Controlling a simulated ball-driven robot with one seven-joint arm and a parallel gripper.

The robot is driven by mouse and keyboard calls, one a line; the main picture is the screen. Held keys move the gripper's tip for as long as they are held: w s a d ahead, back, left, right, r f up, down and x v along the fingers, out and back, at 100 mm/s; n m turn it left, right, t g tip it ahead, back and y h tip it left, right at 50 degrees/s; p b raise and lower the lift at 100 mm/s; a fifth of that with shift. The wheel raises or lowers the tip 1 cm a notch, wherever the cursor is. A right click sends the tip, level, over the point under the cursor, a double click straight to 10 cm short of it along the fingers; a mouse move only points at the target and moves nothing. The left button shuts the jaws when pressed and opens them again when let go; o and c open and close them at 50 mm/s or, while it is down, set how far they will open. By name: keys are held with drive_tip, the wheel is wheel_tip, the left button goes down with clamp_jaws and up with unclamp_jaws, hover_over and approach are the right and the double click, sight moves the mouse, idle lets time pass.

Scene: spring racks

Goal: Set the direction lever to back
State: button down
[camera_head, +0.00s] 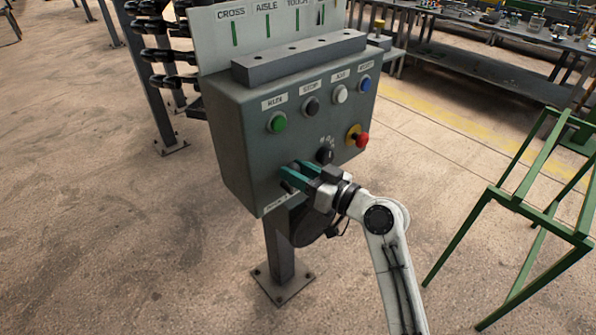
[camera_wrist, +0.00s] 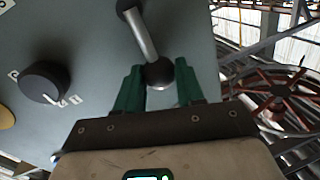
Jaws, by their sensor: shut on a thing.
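The direction lever shows in the wrist view as a grey shaft (camera_wrist: 145,38) with a black ball knob (camera_wrist: 159,73), running from a dark pivot on the box face. My gripper (camera_head: 298,172) is at the lower front of the grey-green control box (camera_head: 230,125). In the wrist view its two teal fingers (camera_wrist: 159,80) are on either side of the ball knob, shut on it. In the head view the fingers and wrist hide most of the lever. The label below it is partly covered and I cannot read it.
Above the gripper are a black mode knob (camera_head: 324,155) and a red mushroom button (camera_head: 361,140). Green (camera_head: 277,123), black, white and blue buttons line the box. A green metal frame (camera_head: 520,205) stands at right. A dark rack (camera_head: 160,80) is behind at left.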

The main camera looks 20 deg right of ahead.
sight(266, 176)
drive_tip(key=shift+a+f, duration=0.1)
drive_tip(key=a+n+b, duration=0.1)
drive_tip(key=b, duration=0.1)
drive_tip(key=n+b, duration=0.2)
drive_tip(key=shift+s+a+f+g, duration=0.2)
drive_tip(key=shift+s+a+g, duration=0.1)
drive_tip(key=shift+a, duration=0.1)
drive_tip(key=shift+s+a+f+n+h+b, duration=0.15)
drive_tip(key=shift+a+n+h+b, duration=0.25)
drive_tip(key=shift+n+b, duration=0.45)
drive_tip(key=shift+s+a+f+n+h+b, duration=0.2)
drive_tip(key=shift+a+n+b, duration=0.3)
drive_tip(key=shift+n+b, duration=0.35)
drive_tip(key=c, duration=0.7)
unclamp_jaws()
drive_tip(key=shift+r, duration=0.1)
drive_tip(key=b+v, duration=0.1)
drive_tip(key=v, duration=0.9)
drive_tip(key=shift+s+d+r, duration=0.15)
drive_tip(key=shift+s, duration=0.15)
